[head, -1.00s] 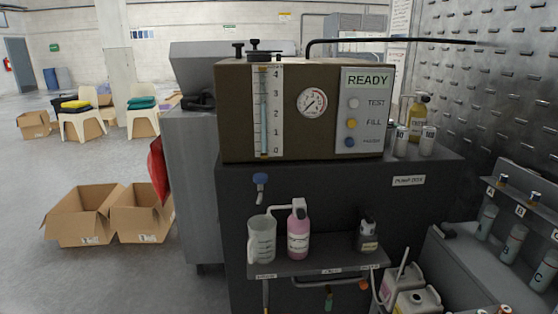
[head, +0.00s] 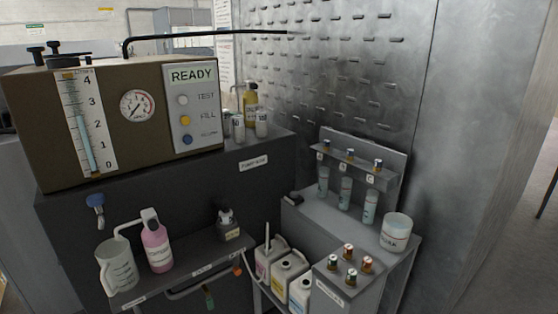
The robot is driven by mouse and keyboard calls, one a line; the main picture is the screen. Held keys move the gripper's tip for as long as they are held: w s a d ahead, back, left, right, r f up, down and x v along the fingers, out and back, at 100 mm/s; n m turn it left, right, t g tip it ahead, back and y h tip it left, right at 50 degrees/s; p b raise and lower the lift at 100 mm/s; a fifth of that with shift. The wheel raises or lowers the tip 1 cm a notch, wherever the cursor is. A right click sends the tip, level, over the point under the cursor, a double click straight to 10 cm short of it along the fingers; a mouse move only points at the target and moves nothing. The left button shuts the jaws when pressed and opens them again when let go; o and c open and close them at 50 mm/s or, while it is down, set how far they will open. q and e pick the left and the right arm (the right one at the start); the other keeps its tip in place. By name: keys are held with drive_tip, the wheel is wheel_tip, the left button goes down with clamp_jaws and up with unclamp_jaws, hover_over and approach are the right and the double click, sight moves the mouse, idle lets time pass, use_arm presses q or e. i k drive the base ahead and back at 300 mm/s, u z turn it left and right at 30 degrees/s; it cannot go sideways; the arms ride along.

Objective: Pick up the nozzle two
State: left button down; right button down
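No part is clearly marked as nozzle two. Several small brass-and-dark, nozzle-like parts (head: 348,252) stand upright on a grey block (head: 329,291) at the lower right; its label is too small to read. Three similar small parts (head: 349,155) stand in a row on a grey rack (head: 382,182) behind the block, over letter tags of which C is the clearest. Below them stand three pale teal vials (head: 345,193). Neither of my grippers is in view.
A white jar (head: 396,232) stands right of the vials. White jugs (head: 290,271) stand left of the block. A shelf holds a clear pitcher (head: 117,266), a pink bottle (head: 157,246) and a dark bottle (head: 229,226). The brown machine (head: 51,127) reads READY.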

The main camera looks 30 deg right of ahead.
sight(350, 153)
drive_tip(key=z, duration=3.35)
drive_tip(key=i, duration=1.35)
drive_tip(key=u, duration=3.15)
